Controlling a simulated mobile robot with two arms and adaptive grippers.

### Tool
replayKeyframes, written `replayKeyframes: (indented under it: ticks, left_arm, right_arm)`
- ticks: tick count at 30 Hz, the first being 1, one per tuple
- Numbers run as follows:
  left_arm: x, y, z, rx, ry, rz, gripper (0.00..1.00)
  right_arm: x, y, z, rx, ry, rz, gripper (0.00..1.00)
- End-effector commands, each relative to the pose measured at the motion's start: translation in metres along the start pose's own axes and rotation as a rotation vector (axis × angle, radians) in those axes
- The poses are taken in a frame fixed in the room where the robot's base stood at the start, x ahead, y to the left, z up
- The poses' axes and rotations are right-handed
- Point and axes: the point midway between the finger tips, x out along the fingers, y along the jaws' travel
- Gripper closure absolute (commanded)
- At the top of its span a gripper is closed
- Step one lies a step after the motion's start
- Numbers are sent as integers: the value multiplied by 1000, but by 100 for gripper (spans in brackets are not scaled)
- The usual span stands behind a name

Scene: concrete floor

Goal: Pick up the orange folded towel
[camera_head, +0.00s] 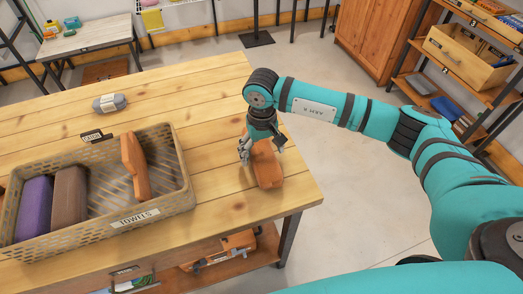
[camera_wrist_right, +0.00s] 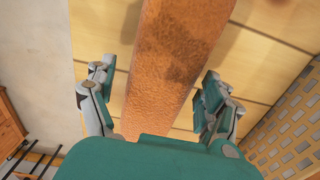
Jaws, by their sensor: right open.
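An orange folded towel (camera_head: 267,165) lies on the wooden table near its right edge. My right gripper (camera_head: 259,146) is over this towel and hides part of it. In the right wrist view the orange towel (camera_wrist_right: 172,60) runs between the two open fingers of my right gripper (camera_wrist_right: 160,108), with a gap on each side. Another orange folded towel (camera_head: 134,166) leans in the basket, apart from the gripper. My left gripper does not show.
A tan basket (camera_head: 147,216) labelled "TOWELS" stands on the table (camera_head: 200,85), holding a purple towel (camera_head: 34,207) and a brown towel (camera_head: 70,195). A grey roll (camera_head: 109,102) lies behind it. The table's back middle is clear. Wooden shelves (camera_head: 490,93) stand at the right.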

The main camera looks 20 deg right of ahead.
Motion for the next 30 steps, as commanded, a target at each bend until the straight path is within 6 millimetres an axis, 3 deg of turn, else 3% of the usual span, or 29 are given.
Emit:
replayKeyframes:
  ticks: [5,12,27,30]
  left_arm:
    - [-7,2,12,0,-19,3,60]
    - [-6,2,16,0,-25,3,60]
    - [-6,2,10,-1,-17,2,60]
    - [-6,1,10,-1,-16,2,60]
  right_arm:
    - [17,-1,0,0,0,-1,15]
    - [19,-1,0,0,1,-1,15]
    - [19,-1,0,0,1,-1,81]
    - [18,-1,-1,0,2,-2,81]
